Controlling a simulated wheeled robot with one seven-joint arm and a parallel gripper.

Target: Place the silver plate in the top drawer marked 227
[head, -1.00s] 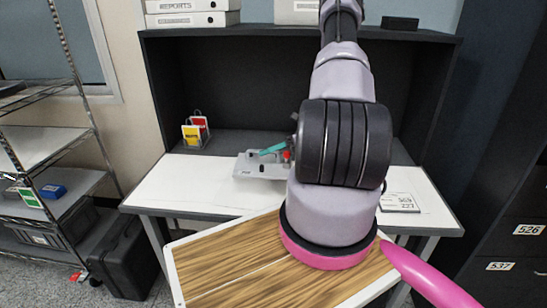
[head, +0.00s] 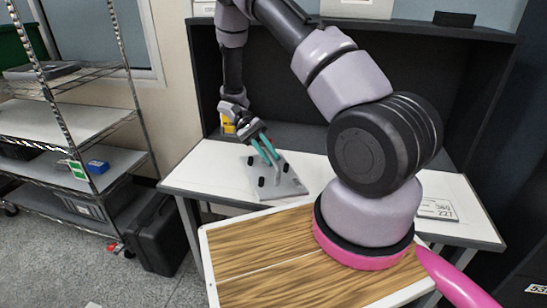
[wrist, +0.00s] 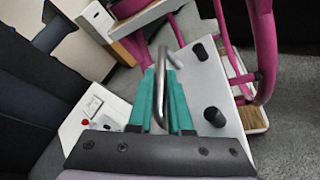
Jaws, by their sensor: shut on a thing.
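The silver plate (head: 285,185) is a flat grey piece with a bar handle and black knobs. In the head view it shows tilted over the front left part of the white desk. My gripper (head: 270,158) has teal fingers and is shut on the plate's handle. In the wrist view my gripper (wrist: 162,85) has the handle between its fingers, and the plate (wrist: 210,75) extends to the right with its black knobs. Whether the plate touches the desk is hard to tell. No drawer marked 227 shows; a card (head: 437,210) on the desk seems to read 227.
The white desk (head: 215,175) has a dark back panel. A wire shelf rack (head: 70,125) stands at the left, with a black case (head: 160,235) on the floor beside it. A dark cabinet (head: 520,265) with a cut-off label is at the right edge. My wooden-topped base fills the front.

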